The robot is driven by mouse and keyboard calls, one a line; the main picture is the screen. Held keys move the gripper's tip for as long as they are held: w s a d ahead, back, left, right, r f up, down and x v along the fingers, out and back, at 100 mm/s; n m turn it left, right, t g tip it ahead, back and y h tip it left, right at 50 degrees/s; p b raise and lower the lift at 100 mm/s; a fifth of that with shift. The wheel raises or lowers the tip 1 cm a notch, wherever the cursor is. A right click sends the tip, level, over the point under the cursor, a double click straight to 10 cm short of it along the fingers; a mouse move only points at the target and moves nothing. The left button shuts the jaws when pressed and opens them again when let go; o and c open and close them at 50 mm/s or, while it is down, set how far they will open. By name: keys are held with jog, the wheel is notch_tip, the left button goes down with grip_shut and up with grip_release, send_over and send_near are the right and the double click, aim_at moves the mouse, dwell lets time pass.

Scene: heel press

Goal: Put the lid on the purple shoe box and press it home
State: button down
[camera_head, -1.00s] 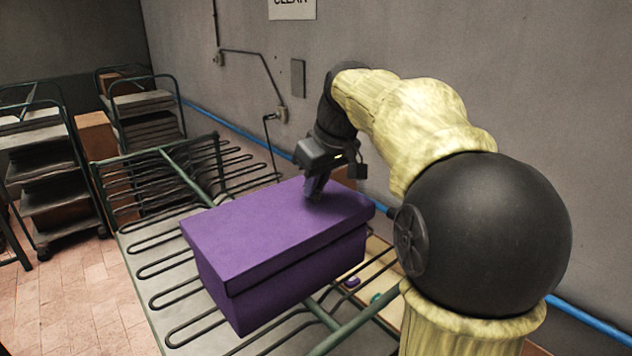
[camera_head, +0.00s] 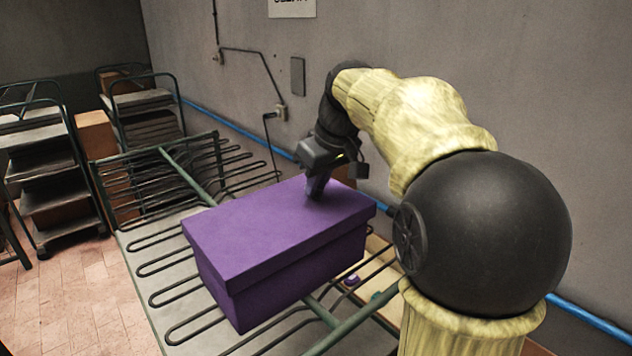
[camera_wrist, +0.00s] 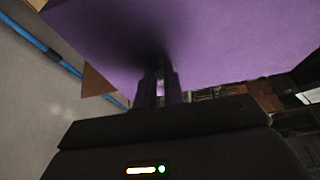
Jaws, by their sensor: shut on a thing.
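The purple shoe box (camera_head: 290,291) stands on a wire rack. Its purple lid (camera_head: 262,232) lies over the top, its rim overlapping the upper walls. I cannot tell whether the lid is fully seated. My gripper (camera_head: 316,197) is at the lid's far right part, fingers pointing down and touching its top. In the wrist view the lid's purple surface (camera_wrist: 220,45) fills the top, and the fingertips (camera_wrist: 159,72) meet it in shadow. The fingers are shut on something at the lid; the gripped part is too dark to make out.
The wire rack (camera_head: 160,270) has looped bars and green tubes. A pale board with small coloured items (camera_head: 352,281) lies below, right of the box. Shelved carts (camera_head: 55,180) and a cardboard box (camera_head: 97,140) stand at left. A wall with a blue pipe (camera_head: 590,318) runs behind.

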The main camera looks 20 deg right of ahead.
jog(key=shift+a+f, duration=0.15)
jog(key=shift+f, duration=0.15)
jog(key=shift+w, duration=0.1)
jog(key=shift+s+f+b, duration=0.25)
jog(key=shift+b, duration=0.25)
jog(key=shift+w+f, duration=0.1)
jog(key=shift+f, duration=0.15)
jog(key=shift+w+f+b, duration=0.1)
jog(key=shift+f+b, duration=0.4)
jog(key=shift+f, duration=0.05)
jog(key=shift+f, duration=0.25)
dwell(0.8)
